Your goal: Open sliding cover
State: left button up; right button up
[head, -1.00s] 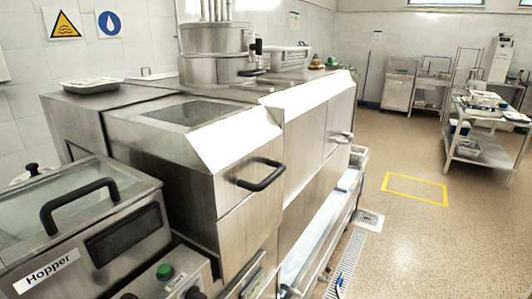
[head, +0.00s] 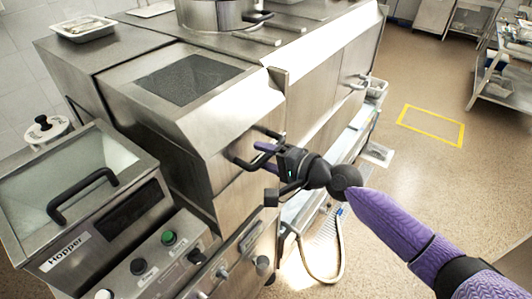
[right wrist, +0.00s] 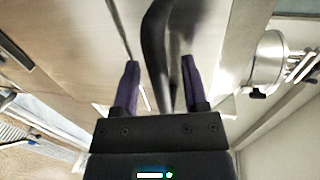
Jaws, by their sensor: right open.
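The steel cover (head: 228,108) has a sloped front edge and a black bar handle (head: 238,161) on its front face, in the middle of the head view. My right gripper (head: 268,160) is at this handle, reaching in from the right. In the right wrist view, the purple fingers of my right gripper (right wrist: 160,75) are apart, with the black handle (right wrist: 157,35) running between them. A gap shows between the handle and each finger. My left gripper is not in view.
A hopper with a glass lid (head: 75,180) and its own black handle stands at the left, beside a panel of knobs and a green button (head: 168,238). A steel pot (head: 215,14) and a tray (head: 84,27) sit on top.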

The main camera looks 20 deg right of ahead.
grip_shut()
dwell(1.5)
